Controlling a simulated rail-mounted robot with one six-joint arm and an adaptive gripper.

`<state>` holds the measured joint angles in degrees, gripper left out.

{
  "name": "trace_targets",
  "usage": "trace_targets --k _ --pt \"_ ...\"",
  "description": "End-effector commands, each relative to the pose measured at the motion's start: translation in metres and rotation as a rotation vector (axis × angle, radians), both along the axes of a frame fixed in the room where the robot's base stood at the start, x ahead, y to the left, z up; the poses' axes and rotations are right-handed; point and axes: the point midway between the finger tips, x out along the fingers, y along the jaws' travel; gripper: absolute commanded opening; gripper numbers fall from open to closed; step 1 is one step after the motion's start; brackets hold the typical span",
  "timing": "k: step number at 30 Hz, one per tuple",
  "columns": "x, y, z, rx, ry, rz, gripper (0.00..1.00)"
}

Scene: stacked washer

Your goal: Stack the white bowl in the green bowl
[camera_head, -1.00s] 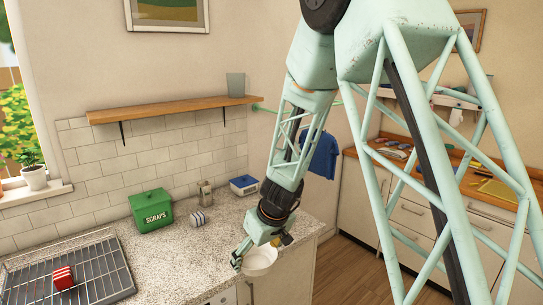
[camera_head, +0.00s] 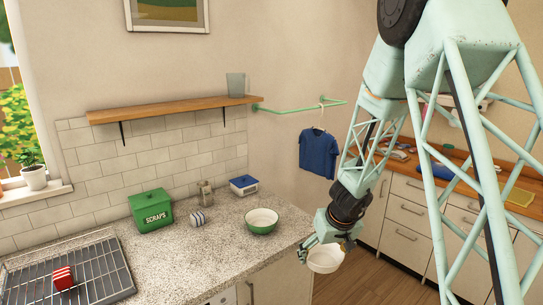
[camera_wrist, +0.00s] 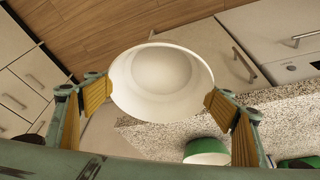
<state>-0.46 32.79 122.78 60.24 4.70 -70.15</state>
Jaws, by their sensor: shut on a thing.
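The white bowl (camera_head: 325,260) is held by my gripper (camera_head: 326,246), off the right end of the counter with floor behind it. In the wrist view my gripper (camera_wrist: 157,95) has its yellow-padded fingers on opposite sides of the white bowl (camera_wrist: 160,70), whose open inside faces the camera and looks empty. The green bowl (camera_head: 261,228), green outside and cream inside, stands upright and empty on the counter, left of my gripper and apart from it. Part of the green bowl (camera_wrist: 205,146) also shows low in the wrist view.
The speckled counter (camera_head: 215,255) also holds a green scraps bin (camera_head: 151,211), a striped cup (camera_head: 198,219), a grater (camera_head: 206,193), a blue-and-white box (camera_head: 243,185) and a wire rack (camera_head: 100,265) with a red-striped item. A blue shirt (camera_head: 318,153) hangs behind.

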Motion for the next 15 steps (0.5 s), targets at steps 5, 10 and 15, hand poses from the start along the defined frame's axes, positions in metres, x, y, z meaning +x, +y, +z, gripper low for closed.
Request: trace_targets --k 5,10,15 --pt "-0.003 -0.036 -0.005 0.001 0.001 -0.07 0.62" --pt "-0.006 -0.056 -0.007 0.0 0.001 -0.111 0.62" --pt "-0.009 -0.072 -0.01 0.0 0.0 -0.143 0.62"
